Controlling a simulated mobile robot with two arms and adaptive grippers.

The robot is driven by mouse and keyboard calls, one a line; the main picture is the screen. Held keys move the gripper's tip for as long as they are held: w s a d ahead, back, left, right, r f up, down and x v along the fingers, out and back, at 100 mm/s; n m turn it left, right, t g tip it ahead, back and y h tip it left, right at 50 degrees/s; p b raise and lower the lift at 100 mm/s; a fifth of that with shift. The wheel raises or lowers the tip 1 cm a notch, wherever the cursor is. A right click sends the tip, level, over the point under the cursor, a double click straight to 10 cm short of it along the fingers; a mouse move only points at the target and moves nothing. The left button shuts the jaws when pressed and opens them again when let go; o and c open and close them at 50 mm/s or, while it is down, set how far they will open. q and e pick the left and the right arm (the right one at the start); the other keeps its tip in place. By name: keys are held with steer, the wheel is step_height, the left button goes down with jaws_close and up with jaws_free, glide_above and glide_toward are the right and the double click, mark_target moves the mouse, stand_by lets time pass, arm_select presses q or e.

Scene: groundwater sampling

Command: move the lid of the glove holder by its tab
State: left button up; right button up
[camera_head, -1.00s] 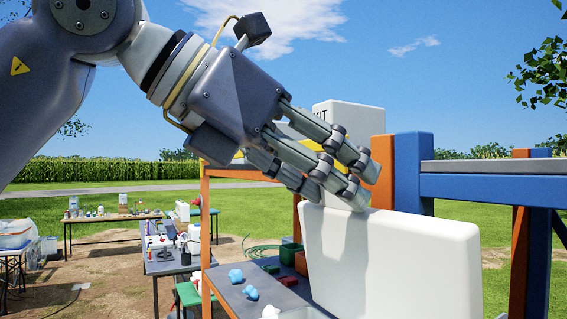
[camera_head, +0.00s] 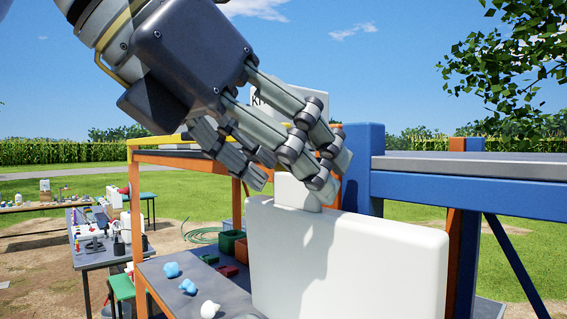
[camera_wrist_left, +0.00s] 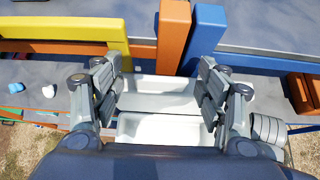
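The lid of the glove holder appears as a large white upright panel (camera_head: 350,260) in the head view, with a small white tab (camera_head: 296,192) on its top edge. My left gripper (camera_head: 292,180) is open, its fingers pointing down to the right, spread above and around the tab. In the left wrist view, white surfaces (camera_wrist_left: 158,128) lie between the two spread fingers of my left gripper (camera_wrist_left: 158,88). I cannot tell whether a finger touches the tab. The holder body is hidden behind or below the panel. My right gripper is not in view.
A blue post and beam (camera_head: 470,198) stand close on the right, and an orange-and-yellow frame (camera_head: 180,156) behind on the left. Blue items (camera_head: 187,286) and a white item (camera_head: 209,309) lie on the grey table. Green and red bins (camera_head: 232,242) stand behind. Another cluttered table (camera_head: 95,250) is at left.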

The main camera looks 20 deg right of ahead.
arm_select(q)
steer(key=v, duration=1.2)
steer(key=shift+f, duration=0.15)
stand_by(0.4)
